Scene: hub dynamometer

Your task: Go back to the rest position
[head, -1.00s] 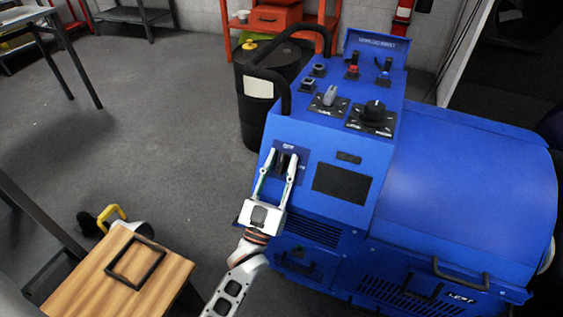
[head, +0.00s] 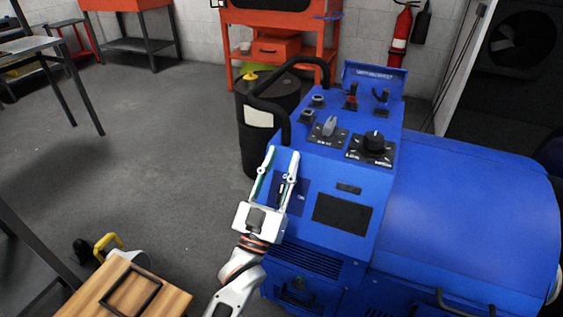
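My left gripper (head: 282,151) is open, its two fingers pointing up and apart, with nothing seen between the tips. It is in front of the left part of the blue dynamometer's (head: 456,205) sloped front panel and partly covers a dark switch plate (head: 298,197) there. I cannot tell whether the fingers touch the panel. My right gripper is not in view.
A wooden-topped stand (head: 100,293) with a black square frame is at the lower left. A black drum (head: 262,145) stands behind the machine. An orange shelf (head: 282,45) and a fire extinguisher (head: 400,35) are at the back wall. Open grey floor (head: 150,130) lies at left.

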